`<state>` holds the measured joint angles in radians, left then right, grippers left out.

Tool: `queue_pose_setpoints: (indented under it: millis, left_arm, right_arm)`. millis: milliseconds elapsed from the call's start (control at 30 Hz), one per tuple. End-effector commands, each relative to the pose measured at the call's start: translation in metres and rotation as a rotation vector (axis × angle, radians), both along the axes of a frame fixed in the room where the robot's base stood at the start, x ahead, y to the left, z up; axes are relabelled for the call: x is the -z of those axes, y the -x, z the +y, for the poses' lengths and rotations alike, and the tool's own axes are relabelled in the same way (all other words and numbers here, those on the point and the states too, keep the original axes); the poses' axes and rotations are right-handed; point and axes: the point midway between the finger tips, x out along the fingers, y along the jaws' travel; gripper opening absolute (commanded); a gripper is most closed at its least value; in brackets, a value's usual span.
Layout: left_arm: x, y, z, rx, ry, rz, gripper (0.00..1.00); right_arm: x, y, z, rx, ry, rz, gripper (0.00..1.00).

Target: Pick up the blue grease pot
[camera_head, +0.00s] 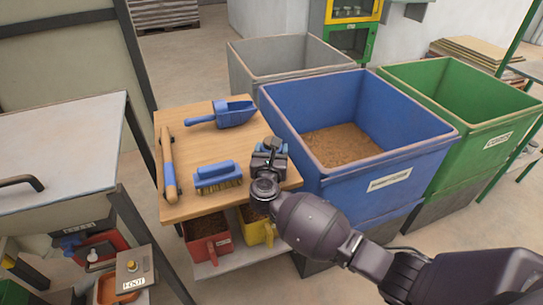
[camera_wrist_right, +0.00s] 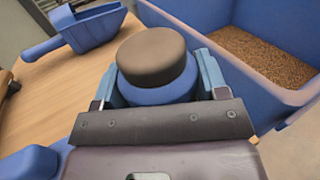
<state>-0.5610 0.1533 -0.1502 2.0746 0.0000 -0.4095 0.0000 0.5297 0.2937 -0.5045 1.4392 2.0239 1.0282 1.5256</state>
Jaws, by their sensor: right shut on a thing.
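The blue grease pot (camera_wrist_right: 158,78) has a blue body and a wide dark brown lid. In the right wrist view it stands between the two blue-padded fingers of my right gripper (camera_wrist_right: 160,88), which is shut on it. In the head view my right gripper (camera_head: 269,155) is over the right side of the wooden table top (camera_head: 200,150), and it and its wrist hide most of the pot. I cannot tell whether the pot's base touches the table. My left gripper is not in view.
A blue scoop (camera_head: 225,114), a blue brush (camera_head: 217,177) and a wooden-handled tool (camera_head: 168,163) lie on the table. A blue bin (camera_head: 390,182) with brown granules stands close on the right, beside grey (camera_head: 285,58) and green (camera_head: 480,128) bins. Red (camera_head: 207,238) and yellow (camera_head: 252,232) containers sit below.

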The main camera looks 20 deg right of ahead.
Motion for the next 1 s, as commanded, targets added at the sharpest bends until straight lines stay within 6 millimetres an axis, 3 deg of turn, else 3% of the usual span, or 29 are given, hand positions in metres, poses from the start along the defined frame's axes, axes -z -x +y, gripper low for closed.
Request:
queue_pose_setpoints:
  millis: [67, 333, 467, 767, 1000]
  left_arm:
    - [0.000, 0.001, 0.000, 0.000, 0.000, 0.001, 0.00]
    - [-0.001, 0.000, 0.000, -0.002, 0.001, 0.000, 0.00]
    - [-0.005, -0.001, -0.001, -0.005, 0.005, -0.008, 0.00]
    - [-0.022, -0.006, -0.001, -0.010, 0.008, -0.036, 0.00]
    - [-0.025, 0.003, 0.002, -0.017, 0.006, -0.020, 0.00]
  right_arm:
    - [0.000, 0.000, 0.000, 0.000, 0.000, 0.000, 0.34]
    - [-0.003, 0.000, 0.000, 0.000, -0.001, -0.002, 0.33]
    - [-0.014, 0.000, 0.000, 0.000, -0.001, -0.004, 0.33]
    - [-0.082, 0.000, 0.001, 0.000, -0.006, -0.011, 0.33]
    - [-0.143, 0.000, 0.001, -0.001, -0.004, -0.010, 0.33]
